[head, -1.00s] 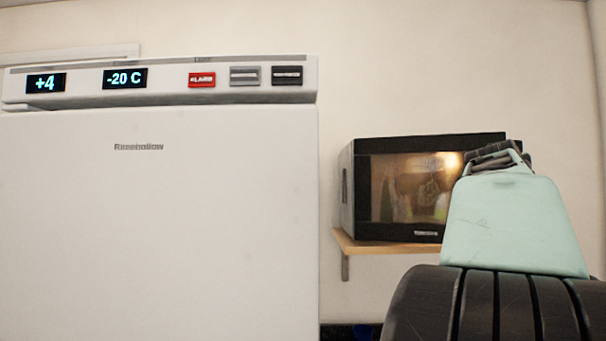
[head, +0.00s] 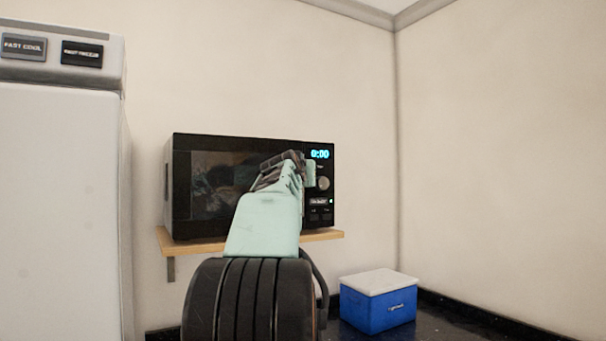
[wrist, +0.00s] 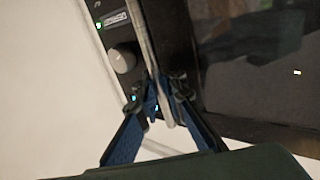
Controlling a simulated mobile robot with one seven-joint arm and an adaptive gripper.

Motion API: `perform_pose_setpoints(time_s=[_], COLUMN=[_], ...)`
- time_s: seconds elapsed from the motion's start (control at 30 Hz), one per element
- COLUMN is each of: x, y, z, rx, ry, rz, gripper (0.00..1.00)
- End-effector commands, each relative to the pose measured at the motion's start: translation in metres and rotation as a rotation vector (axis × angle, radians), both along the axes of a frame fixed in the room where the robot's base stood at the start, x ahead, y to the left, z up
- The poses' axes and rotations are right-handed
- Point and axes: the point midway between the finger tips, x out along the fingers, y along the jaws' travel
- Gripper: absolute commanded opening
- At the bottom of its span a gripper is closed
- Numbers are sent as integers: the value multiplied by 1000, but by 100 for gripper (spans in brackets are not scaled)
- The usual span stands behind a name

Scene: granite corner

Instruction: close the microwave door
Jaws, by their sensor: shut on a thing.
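The black microwave (head: 183,185) stands on a wooden shelf against the wall. Its door (head: 212,190) looks flush or nearly flush with the body; a small gap cannot be ruled out. The window is dark. My gripper (head: 292,162) is at the door's right side, beside the control panel, and my arm hides part of the door. In the wrist view my gripper (wrist: 165,95) has its two blue-and-black fingers on either side of a pale upright handle bar (wrist: 148,42), shut on it. The dark door window (wrist: 250,80) is to the right, the knob (wrist: 122,58) to the left.
The wooden shelf (head: 325,236) sticks out under the microwave. A white fridge (head: 60,210) stands at the left. A blue cool box (head: 378,309) with a white lid sits on the dark counter (head: 350,334) at lower right. Wall space right of the microwave is clear.

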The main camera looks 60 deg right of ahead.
Motion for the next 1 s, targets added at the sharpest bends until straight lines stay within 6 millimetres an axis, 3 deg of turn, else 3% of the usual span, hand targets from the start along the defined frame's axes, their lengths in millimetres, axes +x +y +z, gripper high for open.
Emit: perform_pose_setpoints(time_s=[0.43,0.47,0.6,1.0], x=[4,4,4,3], y=[-1,-1,-1,2], z=[-1,-1,-1,-1], rx=[-1,-1,0,0], ry=[2,2,2,3], rz=[2,2,2,2], gripper=[0,8,24,25])
